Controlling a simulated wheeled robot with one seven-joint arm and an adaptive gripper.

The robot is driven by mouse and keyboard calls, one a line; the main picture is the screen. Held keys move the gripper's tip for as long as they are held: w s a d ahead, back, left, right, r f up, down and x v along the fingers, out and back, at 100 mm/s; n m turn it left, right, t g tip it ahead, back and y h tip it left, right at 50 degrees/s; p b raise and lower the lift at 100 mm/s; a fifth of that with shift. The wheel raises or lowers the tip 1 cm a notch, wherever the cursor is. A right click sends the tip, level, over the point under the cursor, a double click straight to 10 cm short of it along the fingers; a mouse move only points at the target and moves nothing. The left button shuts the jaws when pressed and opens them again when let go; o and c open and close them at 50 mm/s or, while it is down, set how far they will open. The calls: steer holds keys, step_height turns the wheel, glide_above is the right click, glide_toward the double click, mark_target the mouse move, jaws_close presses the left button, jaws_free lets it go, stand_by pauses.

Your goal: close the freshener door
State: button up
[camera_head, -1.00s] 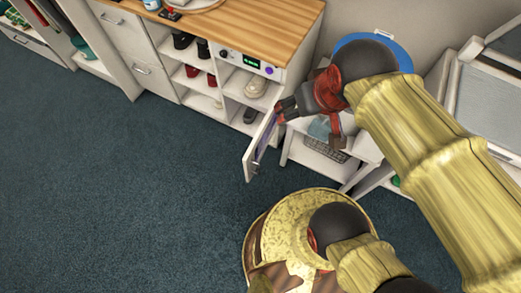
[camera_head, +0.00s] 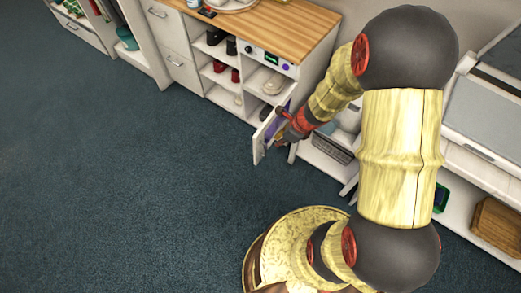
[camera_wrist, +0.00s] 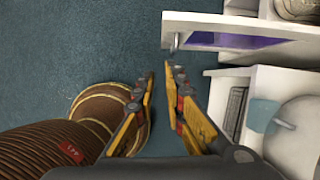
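The freshener is the white cabinet with shoe compartments and a control panel (camera_head: 270,57) under a wooden top. Its door (camera_head: 259,146) stands open, swung out over the carpet. In the wrist view the door (camera_wrist: 240,25) is a white panel with a small metal handle (camera_wrist: 175,43) near its free end and a purple strip beside it. My gripper (camera_head: 283,126) is at the door's right side, close to it; contact cannot be told. In the wrist view my gripper's fingertips (camera_wrist: 159,72) are a little apart with carpet between them, below the handle. Nothing is held.
Several shoes (camera_head: 227,45) sit in the cabinet compartments. A white shelf unit (camera_wrist: 262,85) stands just right of the door, close to my gripper. A white bench with a wooden block (camera_head: 497,228) is farther right. The carpet (camera_head: 130,170) on the left is clear.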

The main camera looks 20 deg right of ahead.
steer(key=shift+w+d+f+m, duration=0.1)
steer(key=shift+d+m, duration=0.1)
steer(key=shift+m, duration=0.2)
steer(key=shift+c, duration=0.7)
steer(key=shift+w+a+f+b, duration=0.1)
steer(key=shift+f+b, duration=0.2)
steer(key=shift+f, duration=0.15)
jaws_close()
steer(key=w+a+f+b, duration=0.4)
steer(key=w+f+b, duration=0.1)
steer(key=f, duration=0.3)
steer(key=shift+w+a+f, duration=0.15)
steer(key=shift+w+a, duration=0.2)
steer(key=shift+w, duration=0.05)
